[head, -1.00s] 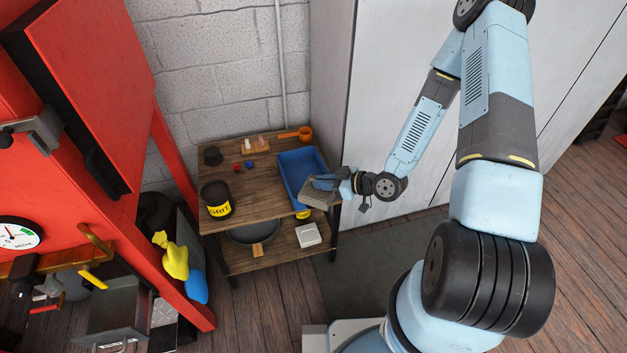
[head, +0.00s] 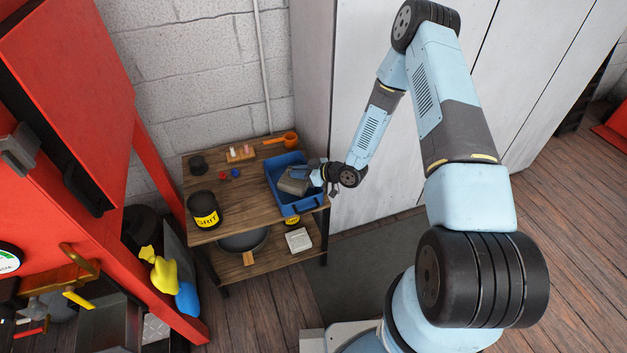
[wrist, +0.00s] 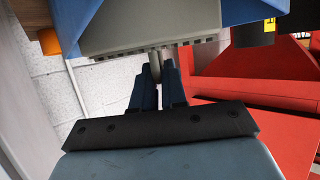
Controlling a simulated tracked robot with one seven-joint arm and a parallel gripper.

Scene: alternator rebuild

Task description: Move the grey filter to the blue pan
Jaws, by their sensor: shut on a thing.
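The grey filter (head: 293,184) is a boxy grey piece held at the right side of the blue pan, inside its outline in the head view. The blue pan (head: 300,207) stands on the top shelf of a wooden bench. My gripper (head: 313,175) reaches in from the right and is shut on the filter. In the wrist view the fingers (wrist: 157,78) close on a narrow part of the filter (wrist: 150,28), with blue pan wall (wrist: 75,14) beyond it. I cannot tell whether the filter touches the pan floor.
On the bench top (head: 235,198) stand a black grit tin (head: 204,210), a dark round pot (head: 198,164), small red and blue pieces, and an orange scoop (head: 289,139). A dark pan (head: 243,241) and a white block (head: 299,240) lie on the lower shelf. A pale cabinet stands behind my arm.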

